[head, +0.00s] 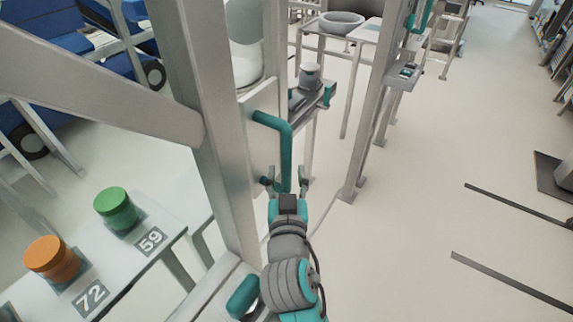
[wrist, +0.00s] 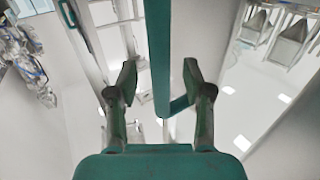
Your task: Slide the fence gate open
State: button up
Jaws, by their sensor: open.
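The fence gate shows in the head view as a pale panel (head: 261,150) beside a thick grey post. A teal bar handle (head: 286,150) stands out from it, bent at its top. My gripper (head: 286,181) is at the lower end of this handle, with one finger on each side. In the wrist view the handle (wrist: 160,45) runs down between the two spread fingers of my gripper (wrist: 160,72). Gaps show between the handle and both fingers, so I am not holding it. How deep the bar sits between the fingers is hard to tell.
A grey fence post (head: 208,120) stands just left of the gate, and another upright (head: 375,110) stands to the right. A white table (head: 130,255) at lower left holds a green jar (head: 117,209) and an orange jar (head: 50,257). Open floor lies to the right.

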jog(key=s, duration=0.8)
jog(key=shift+a, duration=0.15)
jog(key=shift+s, duration=0.1)
